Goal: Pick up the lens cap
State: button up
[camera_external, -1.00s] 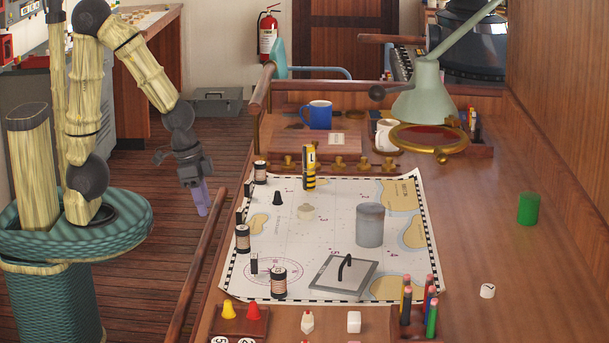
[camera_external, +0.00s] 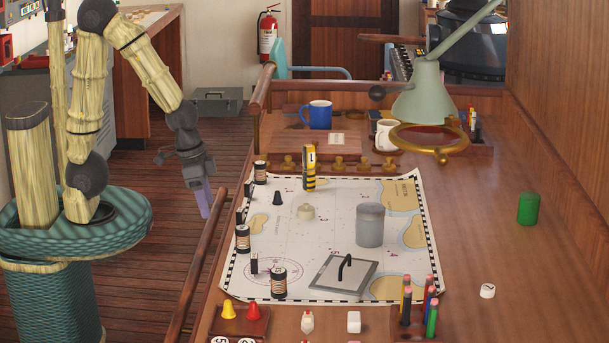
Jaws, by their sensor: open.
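I cannot tell for certain which thing is the lens cap. A small cream round piece with a raised top (camera_external: 305,212) lies on the sea chart (camera_external: 330,195). A small white round piece with a dark mark (camera_external: 487,291) lies on the bare wood at the right. My gripper (camera_external: 206,212) hangs left of the chart table, outside its wooden rail. Its lavender fingers point down and the gap between them is hard to see. It touches none of the things on the table.
A grey cylinder (camera_external: 370,226) and a grey plate with a black handle (camera_external: 343,274) stand on the chart. Dark spools (camera_external: 279,284) line its left side. A lamp (camera_external: 420,95) and a brass-ringed magnifier (camera_external: 432,153) overhang the back. The right side is mostly clear.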

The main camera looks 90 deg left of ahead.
jog(key=w+a+f+n+t+h+p, duration=0.1)
jog(key=a+f+n+t+p, duration=0.1)
jog(key=a+n, duration=0.4)
jog(key=w+a+f+n+t+h+p, duration=0.1)
jog(key=a+f+n+t+p, duration=0.1)
jog(key=a+n, duration=0.5)
jog(key=w+a+f+n+t+h+p, duration=0.1)
jog(key=a+f+n+p, duration=0.2)
jog(key=n, duration=1)
jog(key=shift+a+f+t+h+p, duration=0.2)
jog(key=shift+a+p, duration=0.3)
jog(key=shift+a, duration=0.5)
jog(key=shift+a+f+t+h+p, duration=0.2)
jog(key=shift+a+p, duration=0.3)
jog(key=shift+a, duration=0.45)
jog(key=a+n+t, duration=0.1)
jog(key=n, duration=0.1)
jog(key=w+a+r+n+t+y+b, duration=0.1)
jog(key=n+t, duration=0.1)
jog(key=n, duration=0.1)
jog(key=a+r+n+t+b, duration=0.1)
jog(key=n, duration=0.1)
jog(key=shift+w+r+t+y, duration=0.15)
jog(key=shift+w+t+y, duration=0.2)
jog(key=shift+t+y, duration=0.05)
jog(key=shift+a+r+n, duration=0.1)
jog(key=shift+r+n, duration=0.05)
jog(key=shift+n, duration=0.25)
jog(key=shift+w, duration=0.1)
